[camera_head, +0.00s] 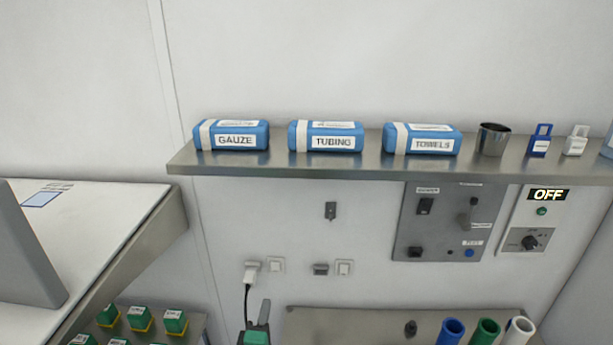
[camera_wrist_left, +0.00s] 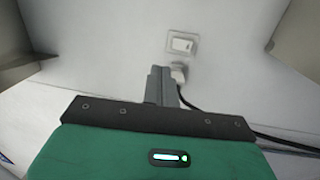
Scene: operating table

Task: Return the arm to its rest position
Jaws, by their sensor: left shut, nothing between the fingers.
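My left gripper (camera_head: 264,308) shows at the bottom of the head view, pointing up, with its green body cut off by the lower edge. In the left wrist view its grey fingers (camera_wrist_left: 161,86) are together and hold nothing. A white plug (camera_head: 252,267) with a black cable sits at a wall socket, above and slightly left of the gripper. The plug (camera_wrist_left: 179,72) also shows just beyond the fingertips in the left wrist view. The gripper looks apart from it. My right gripper is in neither view.
A steel shelf (camera_head: 345,168) holds blue packs, a metal cup (camera_head: 492,139) and two small tags. Below are a switch panel (camera_head: 440,222) and coloured tubes (camera_head: 486,331) at bottom right. A white-topped table (camera_head: 100,225) and green-topped blocks (camera_head: 140,318) stand left.

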